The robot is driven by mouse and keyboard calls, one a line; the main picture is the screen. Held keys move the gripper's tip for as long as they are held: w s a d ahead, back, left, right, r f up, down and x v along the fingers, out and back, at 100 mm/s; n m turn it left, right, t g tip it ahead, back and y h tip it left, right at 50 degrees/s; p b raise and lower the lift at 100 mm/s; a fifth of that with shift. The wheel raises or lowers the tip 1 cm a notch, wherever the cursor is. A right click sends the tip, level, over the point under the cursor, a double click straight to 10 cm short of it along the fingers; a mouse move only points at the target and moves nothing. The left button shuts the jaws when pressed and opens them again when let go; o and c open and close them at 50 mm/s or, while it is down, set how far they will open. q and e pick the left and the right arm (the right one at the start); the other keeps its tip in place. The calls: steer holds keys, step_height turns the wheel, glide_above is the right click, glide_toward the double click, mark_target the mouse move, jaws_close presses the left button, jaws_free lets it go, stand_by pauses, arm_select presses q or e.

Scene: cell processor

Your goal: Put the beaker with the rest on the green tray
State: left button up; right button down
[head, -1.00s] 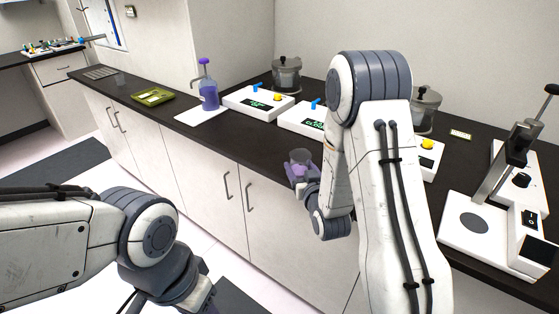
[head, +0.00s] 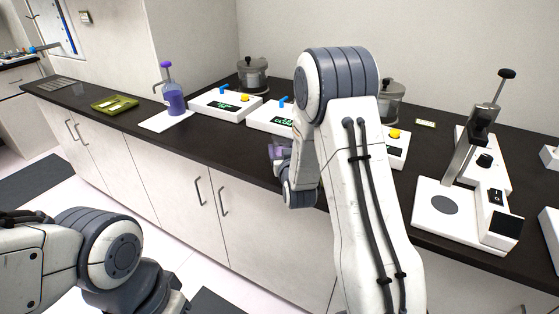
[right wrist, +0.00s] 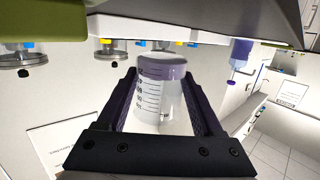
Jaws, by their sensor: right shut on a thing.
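The beaker (right wrist: 160,90) is clear with dark graduation marks and purple liquid. In the right wrist view it sits between the two dark fingers of my right gripper (right wrist: 162,105), which is shut on it. In the head view only a purple bit of the beaker (head: 276,152) shows beside my right arm, near the counter's front edge; the arm hides much of the gripper. The green tray (head: 128,107) lies flat on the counter at the left, well apart from the beaker, with a small pale item on it. My left arm is at lower left; its gripper is out of frame.
A purple-capped bottle (head: 175,103) stands on a white mat (head: 152,124) between the tray and white devices (head: 212,104). Lidded pots (head: 252,76) stand behind them. A white stand with a post (head: 436,222) is at the right.

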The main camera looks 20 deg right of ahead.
steer(key=shift+w+a+f, duration=0.3)
steer(key=shift+a+f, duration=0.1)
steer(key=shift+f, duration=1.9)
steer(key=shift+f, duration=0.2)
steer(key=shift+c, duration=0.2)
jaws_free()
